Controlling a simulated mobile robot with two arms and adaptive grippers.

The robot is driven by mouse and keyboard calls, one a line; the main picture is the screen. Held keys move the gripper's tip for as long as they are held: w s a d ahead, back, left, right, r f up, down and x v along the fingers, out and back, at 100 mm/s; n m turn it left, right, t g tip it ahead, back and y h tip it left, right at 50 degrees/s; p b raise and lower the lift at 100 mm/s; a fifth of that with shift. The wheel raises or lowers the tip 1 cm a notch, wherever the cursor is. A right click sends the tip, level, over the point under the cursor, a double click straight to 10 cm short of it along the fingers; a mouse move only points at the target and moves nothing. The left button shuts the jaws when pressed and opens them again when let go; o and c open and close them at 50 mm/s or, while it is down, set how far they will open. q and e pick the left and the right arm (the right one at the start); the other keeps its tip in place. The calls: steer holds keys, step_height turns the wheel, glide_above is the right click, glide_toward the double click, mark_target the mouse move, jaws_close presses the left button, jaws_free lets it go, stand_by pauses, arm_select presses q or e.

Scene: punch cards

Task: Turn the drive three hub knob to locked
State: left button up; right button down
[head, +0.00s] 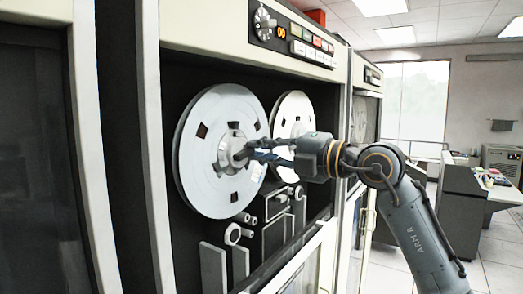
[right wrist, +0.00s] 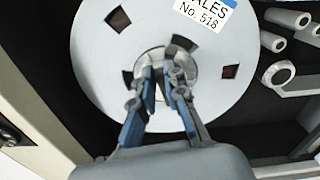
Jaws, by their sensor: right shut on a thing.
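The tape reel (head: 205,180) is a large pale disc on the left of the tape drive, with a silver hub knob (head: 230,150) at its centre. The same reel (right wrist: 100,70) fills the right wrist view, with a label reading "No. 518", and its hub (right wrist: 180,52) shows just past my fingers. My right gripper (head: 248,151) reaches in from the right and is shut on the hub knob. In the right wrist view my right gripper (right wrist: 161,85) has its fingertips at the hub and hides part of the knob. My left gripper is not in view.
A second reel (head: 293,112) sits behind and to the right, close to my right gripper. Rollers and tape guides (head: 235,233) lie below the reel. A control panel (head: 290,35) with a dial and lit buttons is above. The cabinet frame surrounds the recess.

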steer(key=shift+d+f+m, duration=0.1)
steer(key=shift+f+m, duration=0.05)
steer(key=shift+m, duration=0.95)
steer(key=c, duration=1.4)
jaws_free()
steer(key=shift+f, duration=0.1)
steer(key=shift+d, duration=0.1)
steer(key=v, duration=1.1)
steer(key=shift+s+d, duration=0.2)
steer(key=shift+d, duration=0.15)
